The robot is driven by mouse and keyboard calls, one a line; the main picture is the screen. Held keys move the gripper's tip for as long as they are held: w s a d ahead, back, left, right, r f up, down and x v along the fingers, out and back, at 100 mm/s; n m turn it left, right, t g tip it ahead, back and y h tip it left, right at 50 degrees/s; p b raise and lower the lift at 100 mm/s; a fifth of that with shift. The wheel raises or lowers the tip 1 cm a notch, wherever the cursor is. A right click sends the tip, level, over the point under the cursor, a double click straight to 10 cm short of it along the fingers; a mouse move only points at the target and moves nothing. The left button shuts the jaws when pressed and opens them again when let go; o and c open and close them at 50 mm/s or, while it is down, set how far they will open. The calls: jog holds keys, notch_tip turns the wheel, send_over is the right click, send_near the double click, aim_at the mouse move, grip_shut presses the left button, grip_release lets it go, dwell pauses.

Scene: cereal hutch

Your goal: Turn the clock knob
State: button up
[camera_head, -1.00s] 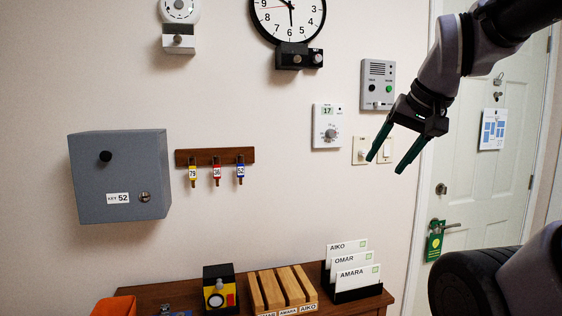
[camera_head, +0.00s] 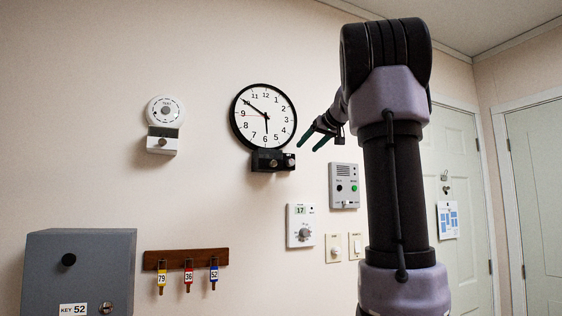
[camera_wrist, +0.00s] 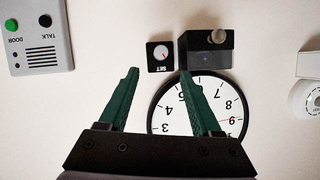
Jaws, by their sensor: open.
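The round wall clock (camera_head: 263,117) has a black rim and a white face. Below it hangs a black box (camera_head: 262,167) with a silver knob (camera_head: 273,163). Right beside the box is a small round knob (camera_head: 290,161). In the wrist view the clock (camera_wrist: 170,110) is upside down, and the small knob (camera_wrist: 161,54) sits on a dark plate marked SET, with a red pointer. My gripper (camera_head: 309,143) is open and empty, just right of the clock. In the wrist view its green fingertips (camera_wrist: 160,74) bracket the SET knob's column, apart from it; the right finger covers part of the clock.
A talk/door intercom (camera_head: 344,186) and a thermostat (camera_head: 301,225) are on the wall at lower right of the clock. A white alarm (camera_head: 165,112) is to the left. A grey key box (camera_head: 80,262) and a key rack (camera_head: 186,258) are lower down. My arm hides part of the door.

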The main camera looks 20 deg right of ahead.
aim_at(292, 162)
jog(key=x, duration=1)
jog(key=shift+w+a, duration=0.15)
jog(key=shift+w, duration=0.05)
jog(key=shift+f, duration=0.1)
grip_shut()
